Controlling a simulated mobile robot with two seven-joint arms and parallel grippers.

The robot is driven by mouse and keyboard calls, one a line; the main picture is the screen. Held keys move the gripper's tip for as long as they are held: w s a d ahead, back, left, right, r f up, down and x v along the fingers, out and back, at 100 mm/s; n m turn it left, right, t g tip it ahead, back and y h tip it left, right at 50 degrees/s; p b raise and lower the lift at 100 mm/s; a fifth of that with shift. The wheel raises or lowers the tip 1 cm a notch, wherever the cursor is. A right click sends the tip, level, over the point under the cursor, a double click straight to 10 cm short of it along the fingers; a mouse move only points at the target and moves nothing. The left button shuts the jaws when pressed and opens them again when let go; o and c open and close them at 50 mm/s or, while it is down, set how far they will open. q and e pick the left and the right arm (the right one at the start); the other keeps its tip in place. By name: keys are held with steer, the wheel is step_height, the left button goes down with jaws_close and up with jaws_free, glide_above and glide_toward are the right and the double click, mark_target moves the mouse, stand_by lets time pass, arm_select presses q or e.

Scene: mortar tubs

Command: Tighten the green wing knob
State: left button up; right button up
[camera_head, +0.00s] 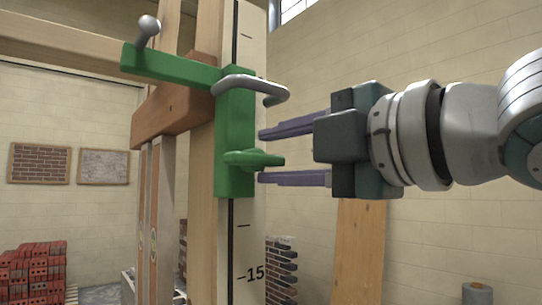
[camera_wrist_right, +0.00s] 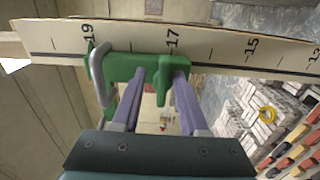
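The green wing knob (camera_head: 262,160) sticks out from the lower part of a green sliding bracket (camera_head: 233,115) on an upright marked board (camera_head: 245,240). Its wings look roughly level in the head view. My right gripper (camera_head: 261,156) comes in from the right, open, with one purple finger above the knob and one below, gaps showing. In the right wrist view the knob (camera_wrist_right: 163,92) shows between the two fingers (camera_wrist_right: 159,75), nearer the right one; contact there I cannot tell. My left gripper is not in view.
A bent grey handle (camera_head: 250,86) crosses the bracket just above my upper finger. A green arm with a grey ball (camera_head: 149,25) reaches left. A wooden block (camera_head: 175,108) and posts stand behind. Red bricks (camera_head: 32,270) are stacked at lower left. The space around my right wrist looks clear.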

steer(key=shift+w+d, duration=0.1)
steer(key=shift+d, duration=0.05)
steer(key=shift+d, duration=0.15)
steer(key=p+v, duration=0.5)
steer(key=v, duration=0.4)
steer(key=shift+s, duration=0.45)
steer(key=shift+f, duration=0.1)
